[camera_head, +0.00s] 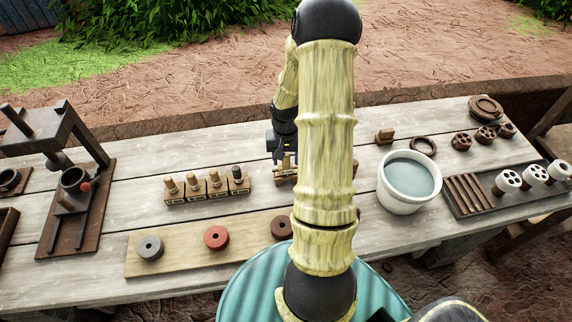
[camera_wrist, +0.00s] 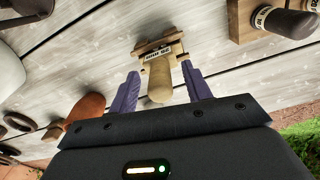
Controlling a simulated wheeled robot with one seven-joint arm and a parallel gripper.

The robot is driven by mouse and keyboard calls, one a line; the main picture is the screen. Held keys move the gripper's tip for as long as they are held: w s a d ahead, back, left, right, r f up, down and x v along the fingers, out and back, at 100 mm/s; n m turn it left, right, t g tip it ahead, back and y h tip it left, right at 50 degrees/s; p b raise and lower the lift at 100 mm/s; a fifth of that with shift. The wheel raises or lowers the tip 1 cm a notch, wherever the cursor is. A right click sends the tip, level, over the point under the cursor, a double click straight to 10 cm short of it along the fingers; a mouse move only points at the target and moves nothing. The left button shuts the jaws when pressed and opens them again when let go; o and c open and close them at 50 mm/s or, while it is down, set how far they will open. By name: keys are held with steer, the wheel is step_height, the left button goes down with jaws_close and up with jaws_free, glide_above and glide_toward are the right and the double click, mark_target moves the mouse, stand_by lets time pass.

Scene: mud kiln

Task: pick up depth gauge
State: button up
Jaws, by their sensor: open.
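A wooden piece that looks like the depth gauge (camera_wrist: 159,52) lies on the table in the wrist view. It has a crossbar with a small printed label and a rounded peg. My gripper (camera_wrist: 160,72) is open, with one purple finger on each side of the peg and a visible gap to both. In the head view the gauge (camera_head: 287,174) shows just left of my arm, partly hidden by it. My gripper (camera_head: 281,150) is over it there, its fingers hard to make out.
A block row of wooden-handled pieces (camera_head: 207,188) stands to the left. A white bucket of water (camera_head: 409,181) stands to the right. A pale board (camera_head: 185,250) with round discs lies in front. A rounded brown object (camera_wrist: 86,106) lies beside the left finger in the wrist view.

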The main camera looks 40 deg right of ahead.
steer(key=shift+f, duration=0.7)
steer(key=c, duration=1)
